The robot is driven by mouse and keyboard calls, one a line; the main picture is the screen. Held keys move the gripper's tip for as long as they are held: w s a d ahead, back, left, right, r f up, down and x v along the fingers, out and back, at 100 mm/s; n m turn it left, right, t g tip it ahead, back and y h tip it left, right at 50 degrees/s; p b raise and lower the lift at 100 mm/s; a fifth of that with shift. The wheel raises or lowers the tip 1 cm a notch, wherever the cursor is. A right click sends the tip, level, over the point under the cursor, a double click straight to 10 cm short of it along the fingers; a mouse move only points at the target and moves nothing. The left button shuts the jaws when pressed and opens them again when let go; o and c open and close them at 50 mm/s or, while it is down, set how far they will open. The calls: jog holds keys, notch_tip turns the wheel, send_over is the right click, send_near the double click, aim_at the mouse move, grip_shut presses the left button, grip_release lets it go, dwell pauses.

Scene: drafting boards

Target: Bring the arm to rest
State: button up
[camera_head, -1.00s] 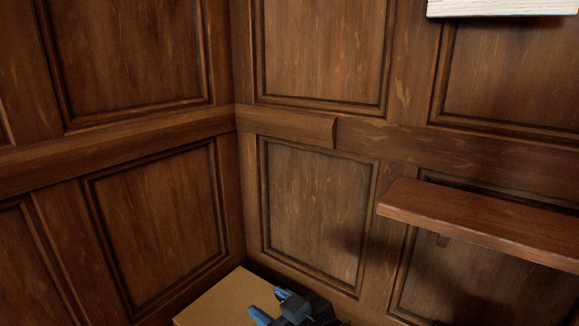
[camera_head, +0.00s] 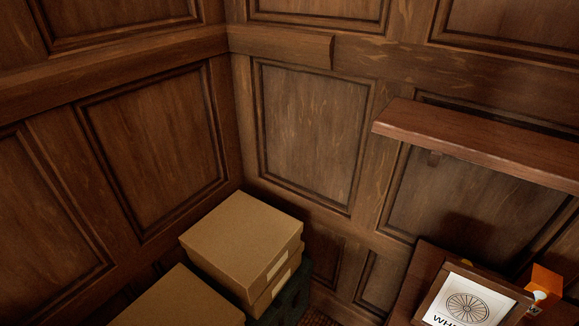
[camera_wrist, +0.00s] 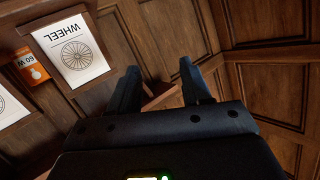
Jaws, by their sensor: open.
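My gripper (camera_wrist: 160,90) shows in the wrist view with its two dark fingers apart and nothing between them. Wood panelling and a strip of reddish wood show beyond the fingers. In the head view now, neither my gripper nor my arm is in sight.
Stacked cardboard boxes (camera_head: 243,236) stand in the corner on a dark green base, with another box (camera_head: 180,302) in front. A wooden shelf (camera_head: 480,145) juts from the right wall. Below it are a framed wheel picture (camera_head: 468,303) and an orange box (camera_head: 543,284). Wall panels enclose both sides.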

jog(key=s+d+r+n, duration=0.1)
jog(key=s+d+r, duration=0.1)
jog(key=s+d, duration=0.2)
jog(key=s+d+r+n+h, duration=0.1)
jog(key=s+d+r, duration=0.1)
jog(key=s+d, duration=0.2)
jog(key=v, duration=0.3)
jog(key=shift+s, duration=0.15)
